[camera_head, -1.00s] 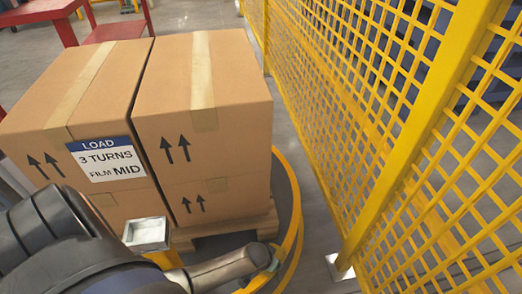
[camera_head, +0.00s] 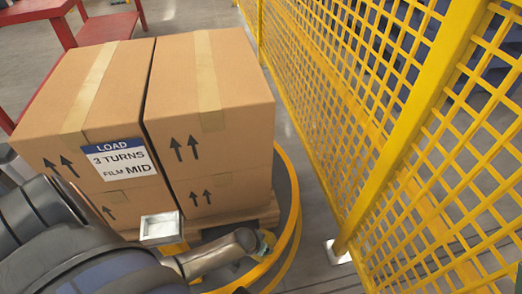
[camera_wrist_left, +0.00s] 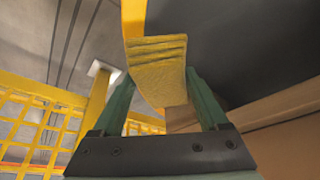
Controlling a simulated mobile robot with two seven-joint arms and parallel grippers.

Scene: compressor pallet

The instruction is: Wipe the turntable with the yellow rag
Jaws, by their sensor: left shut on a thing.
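My left gripper (camera_head: 262,243) reaches in low at the near right corner of the pallet, by the turntable's yellow rim. In the left wrist view its green fingers (camera_wrist_left: 160,88) are shut on the yellow rag (camera_wrist_left: 158,62), which is creased and sticks out beyond the fingertips. The turntable (camera_head: 286,188) is a dark disc under the loaded pallet; its dark top (camera_wrist_left: 225,35) also fills the upper right of the wrist view. I cannot tell whether the rag touches it. My right gripper is not in view.
Stacked cardboard boxes (camera_head: 215,95) on a wooden pallet (camera_head: 268,214) cover most of the turntable. A yellow ring (camera_head: 291,235) runs round it. A yellow mesh fence (camera_head: 400,130) stands close on the right, its post on a foot plate (camera_head: 338,252). A red table (camera_head: 105,28) is behind.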

